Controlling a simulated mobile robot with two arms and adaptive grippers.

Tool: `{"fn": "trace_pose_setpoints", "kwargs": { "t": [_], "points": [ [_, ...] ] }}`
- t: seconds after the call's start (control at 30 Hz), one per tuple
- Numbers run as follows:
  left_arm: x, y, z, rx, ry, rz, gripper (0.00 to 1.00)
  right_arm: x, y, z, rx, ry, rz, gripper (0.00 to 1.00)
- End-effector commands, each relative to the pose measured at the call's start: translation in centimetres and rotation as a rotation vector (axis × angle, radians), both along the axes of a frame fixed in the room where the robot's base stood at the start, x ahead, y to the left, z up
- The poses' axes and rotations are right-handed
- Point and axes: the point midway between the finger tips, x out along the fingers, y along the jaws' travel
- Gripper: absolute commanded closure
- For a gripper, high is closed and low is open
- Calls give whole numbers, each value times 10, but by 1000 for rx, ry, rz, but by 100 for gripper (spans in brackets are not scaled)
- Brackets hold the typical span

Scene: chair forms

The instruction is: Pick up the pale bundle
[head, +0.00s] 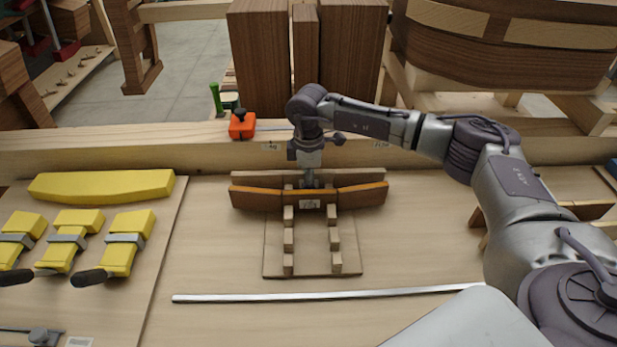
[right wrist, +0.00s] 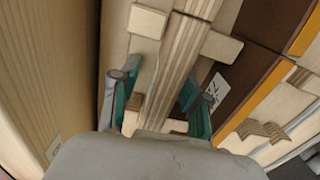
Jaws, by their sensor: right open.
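The pale bundle (right wrist: 179,55) shows in the right wrist view as a long stack of thin layered strips crossing pale wooden blocks. My right gripper (right wrist: 157,97) is open, with one teal-lined finger on each side of the bundle. I cannot tell whether either finger touches it. The lower part of the bundle is hidden by my gripper body. In the head view my right gripper (head: 309,184) points down at the slotted rack (head: 312,262), behind a brown orange-edged board (head: 258,197); the bundle is hard to make out there. My left gripper is not in view.
A metal strip (head: 325,296) lies in front of the rack. Yellow clamp-like pieces (head: 76,222) and a yellow curved block (head: 100,185) lie on a board at left. An orange tool (head: 242,126) sits on the beam behind. Tall brown blocks (head: 265,60) stand further back.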

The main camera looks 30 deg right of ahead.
Motion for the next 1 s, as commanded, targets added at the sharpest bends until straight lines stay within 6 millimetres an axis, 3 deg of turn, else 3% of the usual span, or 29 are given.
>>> {"fn": "trace_pose_setpoints", "kwargs": {
  "t": [0.17,0.43,1.0],
  "points": [
    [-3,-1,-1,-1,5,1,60,0,0,0,0,0,0,57],
    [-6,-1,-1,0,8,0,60,0,0,0,0,0,0,100],
    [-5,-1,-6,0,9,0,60,1,0,9,1,-3,0,100]
  ]
}}
